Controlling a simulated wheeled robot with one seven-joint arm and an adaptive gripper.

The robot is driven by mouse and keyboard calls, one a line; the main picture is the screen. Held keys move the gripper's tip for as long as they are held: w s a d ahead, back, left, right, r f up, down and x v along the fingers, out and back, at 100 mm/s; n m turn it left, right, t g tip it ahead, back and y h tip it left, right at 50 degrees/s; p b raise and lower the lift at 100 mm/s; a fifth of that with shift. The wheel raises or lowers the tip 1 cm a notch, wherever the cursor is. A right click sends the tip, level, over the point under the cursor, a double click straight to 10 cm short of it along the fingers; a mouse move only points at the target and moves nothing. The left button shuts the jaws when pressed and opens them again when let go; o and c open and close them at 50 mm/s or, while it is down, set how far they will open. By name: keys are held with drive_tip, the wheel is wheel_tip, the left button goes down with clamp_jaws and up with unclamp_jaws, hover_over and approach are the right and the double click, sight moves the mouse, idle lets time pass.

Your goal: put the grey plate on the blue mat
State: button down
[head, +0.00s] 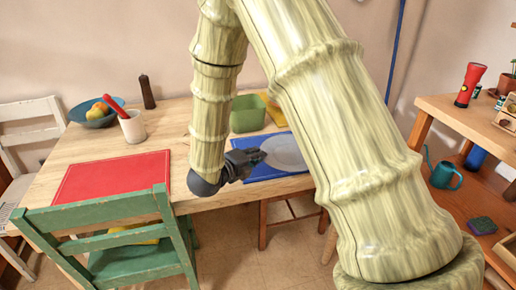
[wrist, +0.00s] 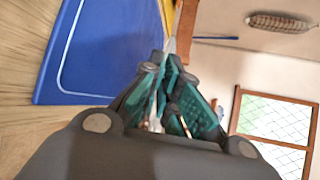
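The grey plate (head: 284,152) shows in the head view over the blue mat (head: 262,173), partly hidden behind my arm. My gripper (head: 257,156) is at the plate's left edge, with its fingers closed on the rim. In the wrist view my fingertips (wrist: 170,62) come close together, and only a thin pale edge of the plate (wrist: 170,45) shows beyond them. The blue mat also shows on the left of the wrist view (wrist: 100,50), with bare cloth in sight. I cannot tell whether the plate touches the mat.
A red mat (head: 112,178) lies on the left of the wooden table. A green container (head: 246,114) stands behind the blue mat. A white cup (head: 132,127) and a fruit bowl (head: 95,114) stand at the back left. A green chair (head: 130,250) is in front.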

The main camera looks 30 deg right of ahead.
drive_tip(key=w+d, duration=0.1)
drive_tip(key=w, duration=0.2)
drive_tip(key=w+d, duration=0.3)
drive_tip(key=w, duration=0.2)
drive_tip(key=shift+w+d+f, duration=0.15)
drive_tip(key=shift+w+f, duration=0.15)
drive_tip(key=shift+f, duration=0.1)
drive_tip(key=shift+s+f, duration=0.1)
drive_tip(key=shift+f, duration=1.65)
drive_tip(key=shift+f, duration=0.15)
drive_tip(key=c, duration=1.9)
unclamp_jaws()
drive_tip(key=v, duration=0.7)
drive_tip(key=shift+s+a+r, duration=0.1)
drive_tip(key=shift+a+r, duration=0.1)
drive_tip(key=shift+a, duration=0.05)
